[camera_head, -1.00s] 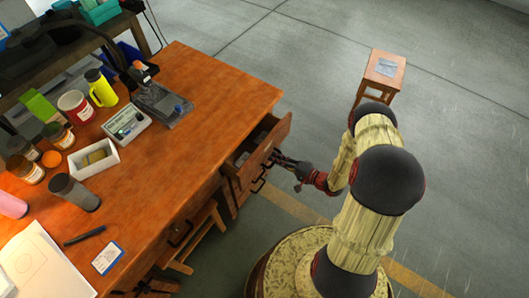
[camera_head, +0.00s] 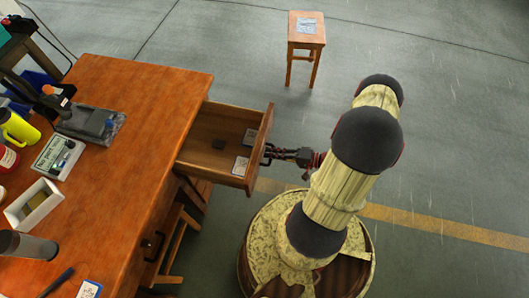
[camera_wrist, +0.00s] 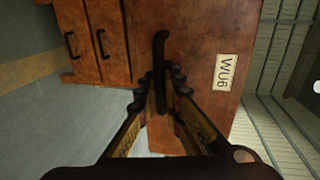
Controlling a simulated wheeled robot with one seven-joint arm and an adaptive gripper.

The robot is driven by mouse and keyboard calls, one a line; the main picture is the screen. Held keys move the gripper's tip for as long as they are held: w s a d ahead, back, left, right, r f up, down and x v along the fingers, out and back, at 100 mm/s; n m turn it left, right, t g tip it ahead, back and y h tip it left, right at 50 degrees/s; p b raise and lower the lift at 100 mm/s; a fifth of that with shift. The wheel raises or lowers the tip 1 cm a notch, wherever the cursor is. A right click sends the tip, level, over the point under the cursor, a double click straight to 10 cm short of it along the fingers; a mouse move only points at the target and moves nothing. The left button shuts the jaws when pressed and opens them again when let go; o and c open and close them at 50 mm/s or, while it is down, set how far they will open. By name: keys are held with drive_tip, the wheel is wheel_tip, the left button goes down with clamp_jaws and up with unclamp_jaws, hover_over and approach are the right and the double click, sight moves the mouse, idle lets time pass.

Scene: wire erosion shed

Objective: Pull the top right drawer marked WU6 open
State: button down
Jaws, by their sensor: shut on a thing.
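The wooden top right drawer (camera_head: 222,142) is pulled well out of the desk in the head view, with a dark block and a pale card inside. In the wrist view its front (camera_wrist: 205,45) bears a white label reading WU6 (camera_wrist: 224,72). Its dark bar handle (camera_wrist: 160,60) stands between the fingers of my gripper (camera_wrist: 162,88). My gripper also shows at the drawer front in the head view (camera_head: 279,153), shut on the handle. The exact finger contact is small and dark.
The wooden desk (camera_head: 140,110) carries a white box (camera_head: 33,206), a grey device (camera_head: 93,124) and a yellow bottle (camera_head: 18,128). Other drawers with dark handles (camera_wrist: 102,43) sit beside the labelled one. A small stool (camera_head: 306,32) stands at the back. The floor to the right is clear.

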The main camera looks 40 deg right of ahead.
drive_tip(key=shift+s+d, duration=0.1)
drive_tip(key=shift+s, duration=0.05)
drive_tip(key=c, duration=2.1)
unclamp_jaws()
drive_tip(key=shift+o, duration=0.6)
drive_tip(key=shift+d, duration=0.1)
drive_tip(key=v, duration=1.2)
